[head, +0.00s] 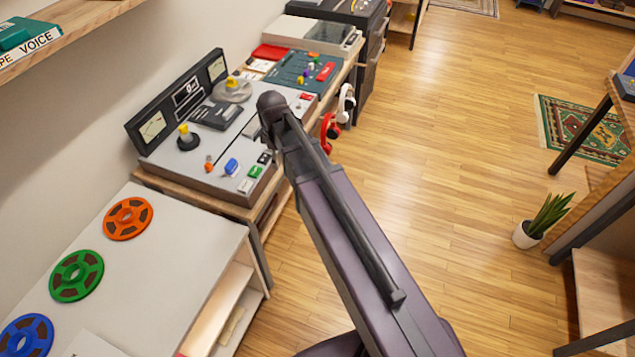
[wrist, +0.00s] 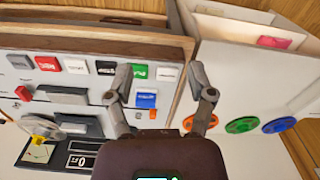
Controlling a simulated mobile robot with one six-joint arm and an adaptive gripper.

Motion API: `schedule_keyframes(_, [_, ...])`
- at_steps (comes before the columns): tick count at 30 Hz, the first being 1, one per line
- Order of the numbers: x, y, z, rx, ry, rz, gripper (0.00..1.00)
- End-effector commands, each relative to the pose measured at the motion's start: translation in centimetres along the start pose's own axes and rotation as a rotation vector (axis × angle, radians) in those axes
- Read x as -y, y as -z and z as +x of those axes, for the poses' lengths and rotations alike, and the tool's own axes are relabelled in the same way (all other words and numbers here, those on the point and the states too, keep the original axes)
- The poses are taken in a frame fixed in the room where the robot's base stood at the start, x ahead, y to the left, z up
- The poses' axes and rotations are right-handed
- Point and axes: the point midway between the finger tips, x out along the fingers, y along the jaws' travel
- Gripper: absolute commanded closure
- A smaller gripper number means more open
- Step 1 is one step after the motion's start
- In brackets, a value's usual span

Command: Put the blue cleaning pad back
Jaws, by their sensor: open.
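A small blue block with a pale edge, which looks like the cleaning pad (head: 231,166), lies on the front part of the grey tape machine's top (head: 185,165). The pad also shows in the wrist view (wrist: 146,100), just right of the left finger. My gripper (wrist: 163,84) is open, with nothing held between its fingers. I cannot tell the height above the pad. In the head view my arm crosses the middle and the gripper is not visible.
An orange knob (head: 208,165) stands beside the pad, and coloured keys (wrist: 107,68) line the machine's front edge. Orange (head: 128,218), green (head: 76,276) and blue reels (head: 27,335) lie on the white cabinet (head: 185,250). Red headphones (head: 329,131) hang at the bench side. The wooden floor (head: 440,150) is mostly clear.

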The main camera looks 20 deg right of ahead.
Motion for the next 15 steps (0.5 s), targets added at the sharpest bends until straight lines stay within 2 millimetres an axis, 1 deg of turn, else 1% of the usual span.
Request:
schedule_keyframes(1, [0.9,-1.6,0.0,0.000,0.000,0.083,0.30])
schedule_keyframes(6, [2.7,-5.4,0.0,-0.002,0.000,0.384,0.30])
schedule_keyframes(12, [5.0,-9.5,0.1,-0.004,0.000,0.730,0.30])
schedule_keyframes(15, [5.9,-11.1,0.1,-0.004,0.001,0.874,0.30])
